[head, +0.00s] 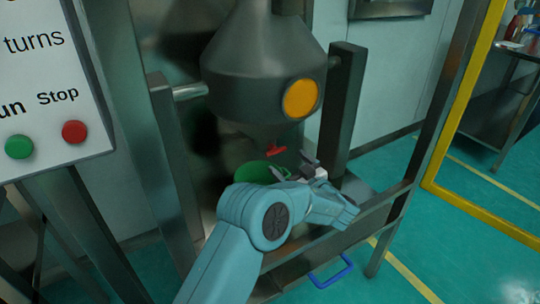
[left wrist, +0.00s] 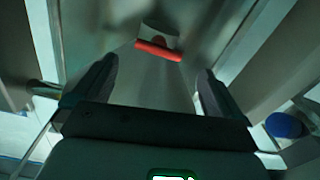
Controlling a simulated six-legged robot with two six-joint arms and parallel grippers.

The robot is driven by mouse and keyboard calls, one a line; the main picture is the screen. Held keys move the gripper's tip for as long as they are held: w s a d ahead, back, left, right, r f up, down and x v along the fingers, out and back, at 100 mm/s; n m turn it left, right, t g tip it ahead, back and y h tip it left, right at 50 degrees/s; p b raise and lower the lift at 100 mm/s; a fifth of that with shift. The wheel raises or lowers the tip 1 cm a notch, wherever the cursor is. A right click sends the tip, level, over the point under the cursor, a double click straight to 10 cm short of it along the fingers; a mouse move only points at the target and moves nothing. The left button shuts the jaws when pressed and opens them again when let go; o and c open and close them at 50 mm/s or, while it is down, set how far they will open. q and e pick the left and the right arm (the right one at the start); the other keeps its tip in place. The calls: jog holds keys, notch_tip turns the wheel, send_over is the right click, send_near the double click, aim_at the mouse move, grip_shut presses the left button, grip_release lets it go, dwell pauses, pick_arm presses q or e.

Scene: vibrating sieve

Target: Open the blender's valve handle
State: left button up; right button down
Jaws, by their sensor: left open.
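The blender (head: 262,65) is a grey metal vessel with a cone-shaped top and an orange round disc (head: 300,98), held in a dark frame. Its red valve handle (head: 277,150) is a small bar under the vessel. My left gripper (head: 294,167) is open just below and to the right of the handle in the head view. In the left wrist view the red handle (left wrist: 158,50) lies crosswise beyond the gap between the two open fingers (left wrist: 157,70). No finger visibly touches it. My right gripper is in neither view.
A green container (head: 255,173) stands below the valve, partly behind my left arm. Frame posts (head: 345,105) flank the blender. A control panel (head: 50,85) with green and red buttons is at the left. A blue handle (head: 331,273) shows low at the front.

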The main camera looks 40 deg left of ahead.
aim_at(277, 152)
pick_arm(q)
jog(key=b+x, duration=0.1)
jog(key=x, duration=0.6)
jog(key=shift+w+a, duration=0.25)
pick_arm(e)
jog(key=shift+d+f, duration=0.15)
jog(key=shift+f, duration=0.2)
